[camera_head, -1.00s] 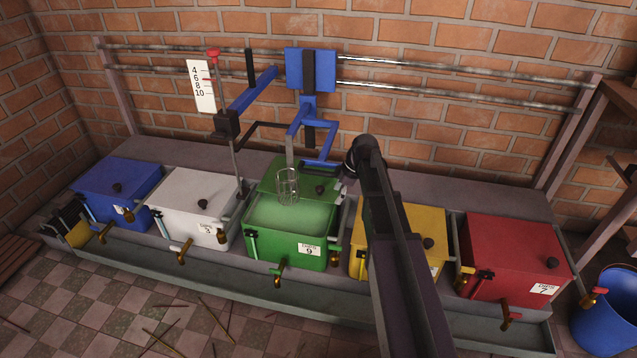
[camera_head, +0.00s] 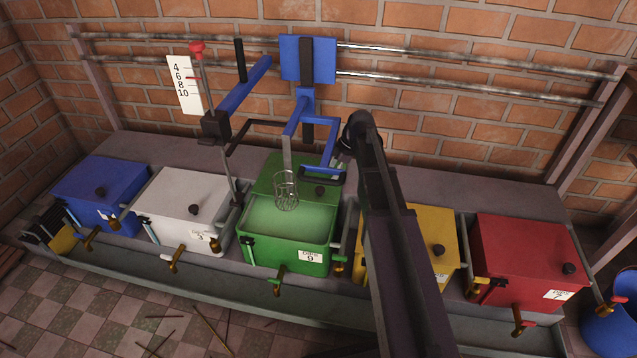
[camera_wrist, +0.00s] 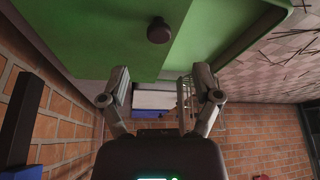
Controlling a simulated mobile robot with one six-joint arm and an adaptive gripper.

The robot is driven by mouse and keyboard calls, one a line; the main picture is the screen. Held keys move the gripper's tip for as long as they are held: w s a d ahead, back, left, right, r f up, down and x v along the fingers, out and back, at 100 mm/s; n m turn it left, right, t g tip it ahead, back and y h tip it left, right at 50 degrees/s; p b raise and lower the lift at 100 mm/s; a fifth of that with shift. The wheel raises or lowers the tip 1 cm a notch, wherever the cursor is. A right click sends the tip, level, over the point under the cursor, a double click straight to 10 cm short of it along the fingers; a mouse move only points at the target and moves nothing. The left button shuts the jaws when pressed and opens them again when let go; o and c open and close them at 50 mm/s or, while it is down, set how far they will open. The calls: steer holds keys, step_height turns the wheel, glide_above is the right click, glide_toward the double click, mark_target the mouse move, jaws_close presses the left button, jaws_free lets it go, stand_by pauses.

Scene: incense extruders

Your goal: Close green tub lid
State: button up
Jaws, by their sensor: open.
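The green tub (camera_head: 285,253) stands in the middle of the row, its front part uncovered, showing a pale green surface inside. Its green lid (camera_head: 290,175) covers only the back part and carries a dark round knob (camera_head: 320,190). In the wrist view the lid (camera_wrist: 100,40) and its knob (camera_wrist: 158,31) fill the top. My gripper (camera_wrist: 161,74) is open and empty, its two fingers spread apart, with the knob ahead of them and not between them. In the head view my gripper (camera_head: 343,163) is mostly hidden by my arm, near the lid's back right.
A wire basket (camera_head: 286,190) hangs over the tub's opening from a blue frame (camera_head: 322,176) close to my gripper. A white tub (camera_head: 185,205) stands left, a yellow tub (camera_head: 432,225) right. Metal rails (camera_head: 450,82) run along the brick wall behind.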

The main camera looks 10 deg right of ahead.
mark_target(322, 189)
steer(key=shift+w, duration=0.1)
steer(key=shift+a, duration=0.2)
steer(key=shift+f, duration=0.2)
steer(key=shift+b+x, duration=3.45)
steer(key=shift+x, duration=0.1)
steer(key=shift+c, duration=0.2)
jaws_close()
